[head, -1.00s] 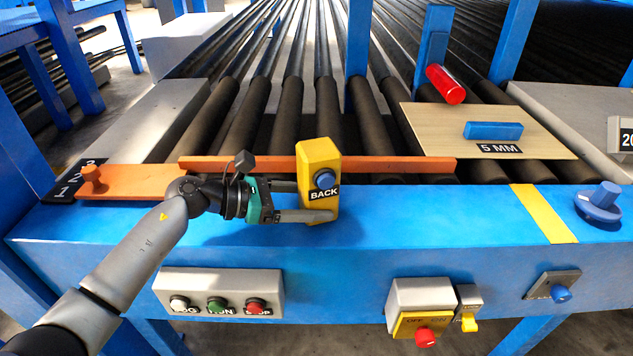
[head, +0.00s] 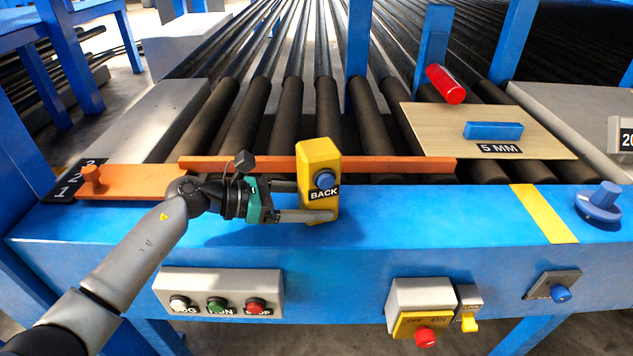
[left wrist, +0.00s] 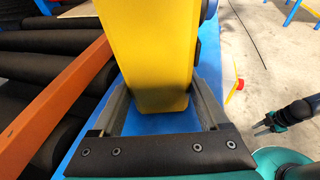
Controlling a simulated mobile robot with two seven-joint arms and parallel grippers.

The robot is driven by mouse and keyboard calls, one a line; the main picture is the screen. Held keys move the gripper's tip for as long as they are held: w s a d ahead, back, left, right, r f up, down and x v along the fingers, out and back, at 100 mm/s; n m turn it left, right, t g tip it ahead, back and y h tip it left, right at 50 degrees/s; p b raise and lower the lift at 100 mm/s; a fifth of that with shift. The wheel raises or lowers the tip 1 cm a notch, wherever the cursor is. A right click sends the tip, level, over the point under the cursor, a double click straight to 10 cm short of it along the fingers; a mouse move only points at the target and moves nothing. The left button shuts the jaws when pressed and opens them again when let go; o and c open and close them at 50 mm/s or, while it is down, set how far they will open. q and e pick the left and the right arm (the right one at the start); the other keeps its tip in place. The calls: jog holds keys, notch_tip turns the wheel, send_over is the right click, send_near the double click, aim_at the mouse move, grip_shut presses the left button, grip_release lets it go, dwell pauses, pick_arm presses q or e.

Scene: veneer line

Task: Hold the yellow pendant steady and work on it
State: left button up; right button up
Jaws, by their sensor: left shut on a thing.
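The yellow pendant (head: 318,155) is a tall box with a blue button (head: 325,180) and a label reading BACK on its front. It stands roughly upright over the blue front beam, in front of the orange bar. My left gripper (head: 316,202) comes in from the left and is shut on its lower part, one finger on each side. In the left wrist view the pendant (left wrist: 155,50) fills the space between the two fingers, and its button face is mostly turned out of sight. A dark gripper, apparently my right one (left wrist: 266,124), shows small at the right edge there; its jaws are unclear.
The orange bar (head: 400,165) runs behind the pendant in front of black rollers. A veneer sheet (head: 440,125) bears a blue block (head: 493,130). A red cylinder (head: 445,84) is behind it. A push-button box (head: 170,285) and a switch box (head: 405,293) are on the beam's front.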

grip_shut()
dwell(0.9)
